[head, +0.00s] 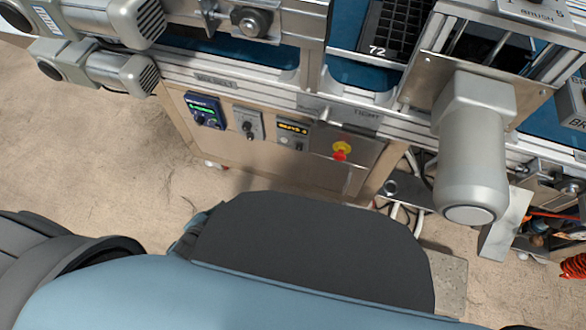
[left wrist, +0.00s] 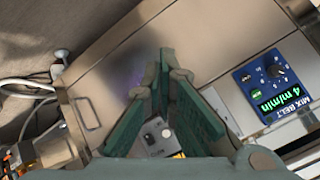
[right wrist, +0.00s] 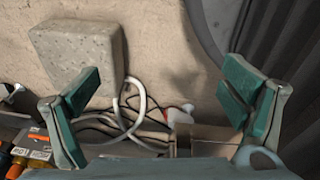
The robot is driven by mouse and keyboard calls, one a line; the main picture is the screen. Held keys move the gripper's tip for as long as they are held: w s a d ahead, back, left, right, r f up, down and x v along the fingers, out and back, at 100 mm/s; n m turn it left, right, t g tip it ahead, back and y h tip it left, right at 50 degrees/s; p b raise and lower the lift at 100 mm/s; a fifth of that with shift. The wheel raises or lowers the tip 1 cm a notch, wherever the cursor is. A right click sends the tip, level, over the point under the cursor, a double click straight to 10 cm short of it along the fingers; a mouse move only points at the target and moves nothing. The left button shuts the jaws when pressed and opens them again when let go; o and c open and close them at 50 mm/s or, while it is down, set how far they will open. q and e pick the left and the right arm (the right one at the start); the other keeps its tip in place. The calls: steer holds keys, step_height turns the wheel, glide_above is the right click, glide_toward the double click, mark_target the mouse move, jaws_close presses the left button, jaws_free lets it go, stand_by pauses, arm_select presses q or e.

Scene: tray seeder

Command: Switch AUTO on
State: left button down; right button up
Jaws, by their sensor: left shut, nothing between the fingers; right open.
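The front control panel (head: 225,140) carries a grey switch plate (head: 248,122) with a dark knob. I cannot read an AUTO label on it. A small grey box with a dark round control (left wrist: 153,133) shows between my left fingers in the left wrist view; its label is not legible. My left gripper (left wrist: 163,62) is shut and empty, its green fingers meeting in front of the panel. In the head view only a bluish part of the left arm shows, beside my dark body cover. My right gripper (right wrist: 160,85) is open and empty, over the floor and cables.
A blue MIX BELT box (left wrist: 268,85) reads 4 m/min; it is left of the switch plate in the head view (head: 205,110). An amber display (head: 293,129) and a red stop button (head: 342,150) are further right. A grey motor (head: 472,150) juts out. Loose cables (right wrist: 135,110) hang low.

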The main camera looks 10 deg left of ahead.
arm_select(q)
steer(key=w+d+m+t+h+b, duration=0.35)
steer(key=w+m+b, duration=0.2)
steer(key=w, duration=0.35)
steer(key=d+r+m+g+h+b, duration=0.1)
steer(key=d+r+m+h+b, duration=0.1)
steer(key=m, duration=0.5)
steer(key=w+d+r+m+g+h+b, duration=0.1)
steer(key=d+r+m+g+h+b, duration=0.1)
steer(key=d+m+h+b, duration=0.3)
steer(key=shift+w+d+r+m+h, duration=0.25)
steer(key=shift+r+m+h, duration=0.45)
steer(key=shift+m+h, duration=0.4)
arm_select(e)
steer(key=w+a+f+t, duration=0.1)
steer(key=w+f, duration=0.7)
steer(key=f, duration=0.2)
steer(key=shift+w+a, duration=0.15)
steer(key=shift+w, duration=0.15)
